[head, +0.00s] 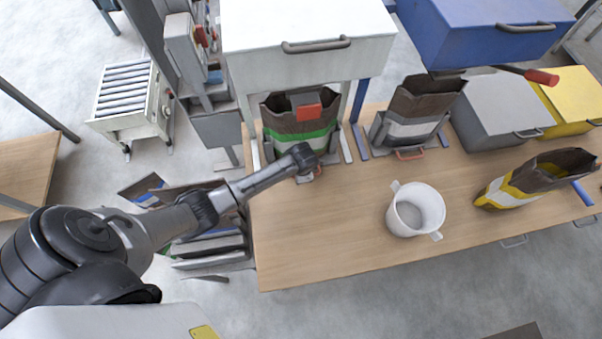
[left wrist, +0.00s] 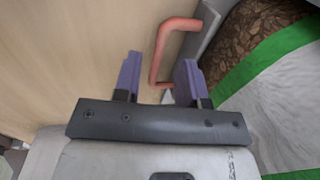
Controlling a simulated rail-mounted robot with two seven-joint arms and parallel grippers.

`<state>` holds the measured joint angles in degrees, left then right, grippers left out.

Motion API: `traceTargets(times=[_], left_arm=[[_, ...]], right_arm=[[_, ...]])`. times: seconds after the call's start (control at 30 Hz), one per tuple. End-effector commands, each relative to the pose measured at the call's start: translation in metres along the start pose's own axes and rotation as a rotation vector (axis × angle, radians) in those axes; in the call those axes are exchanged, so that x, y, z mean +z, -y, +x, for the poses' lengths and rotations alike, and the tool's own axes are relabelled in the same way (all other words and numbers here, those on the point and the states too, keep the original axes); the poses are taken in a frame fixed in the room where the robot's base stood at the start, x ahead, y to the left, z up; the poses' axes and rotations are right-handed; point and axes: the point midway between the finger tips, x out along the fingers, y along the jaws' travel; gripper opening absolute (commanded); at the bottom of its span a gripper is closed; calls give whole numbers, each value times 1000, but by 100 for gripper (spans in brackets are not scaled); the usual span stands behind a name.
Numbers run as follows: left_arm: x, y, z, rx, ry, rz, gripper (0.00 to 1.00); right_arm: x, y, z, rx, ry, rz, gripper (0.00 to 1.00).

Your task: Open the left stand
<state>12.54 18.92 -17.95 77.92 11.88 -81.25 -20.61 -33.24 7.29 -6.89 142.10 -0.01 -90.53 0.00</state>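The left stand (head: 347,143) is under the white hopper and holds an upright brown bag (head: 300,145) with green and white bands. A grey part with a red block (head: 307,112) overlaps the bag's top. My left gripper (head: 308,172) is low in front of this stand and partly hides its red handle. In the left wrist view my left gripper (left wrist: 158,80) is open, its two fingers apart. The bent red handle (left wrist: 163,48) reaches into the gap between the fingers; I cannot tell if they touch it. My right gripper is not in view.
A second stand with a bag (head: 412,115) is to the right, under the blue hopper (head: 485,25). A white two-handled bucket (head: 405,222) and a yellow-brown bag (head: 535,180) are on the wooden table (head: 330,240). The table's front left is clear.

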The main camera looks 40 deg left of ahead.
Motion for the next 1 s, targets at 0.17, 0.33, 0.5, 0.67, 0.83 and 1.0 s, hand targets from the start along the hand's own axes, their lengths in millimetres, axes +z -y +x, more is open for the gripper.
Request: traceTargets(times=[0.17, 0.33, 0.5, 0.67, 0.83, 1.0], left_arm=[[0, 0, 19, -1, 1, -1, 38], [0, 0, 27, -1, 1, 0, 38], [0, 0, 29, -1, 0, 0, 38], [0, 0, 28, -1, 0, 0, 38], [0, 0, 28, -1, 0, 0, 23], [0, 0, 28, -1, 0, 0, 6]], right_arm=[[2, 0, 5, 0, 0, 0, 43], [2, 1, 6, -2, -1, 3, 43], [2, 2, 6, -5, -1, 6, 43], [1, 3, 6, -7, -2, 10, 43], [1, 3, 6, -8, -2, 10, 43], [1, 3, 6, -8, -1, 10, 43]])
